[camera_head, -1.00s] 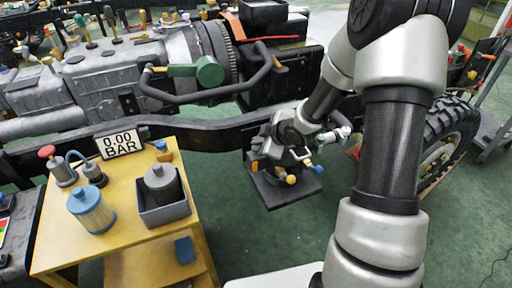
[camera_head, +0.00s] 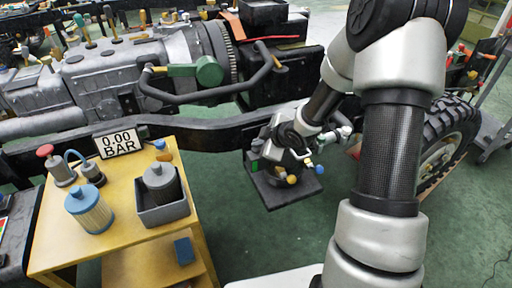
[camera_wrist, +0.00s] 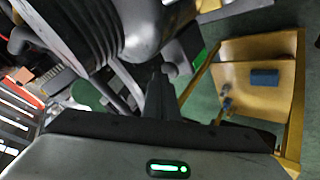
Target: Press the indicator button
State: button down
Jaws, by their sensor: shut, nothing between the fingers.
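The pressure indicator (camera_head: 121,143), a white display reading "0.00 BAR", stands at the back of the yellow table in the head view. No button on it can be made out for certain. A red-topped grey device (camera_head: 60,167) stands left of it, and a small blue-topped yellow part (camera_head: 162,150) lies to its right. My gripper (camera_wrist: 160,78) shows in the wrist view as dark fingers, shut and empty. In the head view my wrist is beside the chassis rail, right of the table and apart from the indicator. The fingertips are hard to make out there.
The yellow table (camera_head: 120,252) carries a blue-capped filter (camera_head: 90,210) and a grey bin (camera_head: 163,214) with a dark filter. A blue box (camera_head: 184,251) lies on its lower shelf. The chassis rail (camera_head: 215,135) runs behind. Green floor (camera_head: 235,235) is free between table and arm.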

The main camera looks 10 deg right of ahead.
aim_at(259, 150)
jog(key=shift+f, duration=0.1)
dwell(0.3)
jog(key=shift+r+p, duration=1)
jog(key=shift+r, duration=0.05)
notch_tip(259, 150, up, 5)
jog(key=p, duration=0.4)
jog(key=shift+p, duration=0.4)
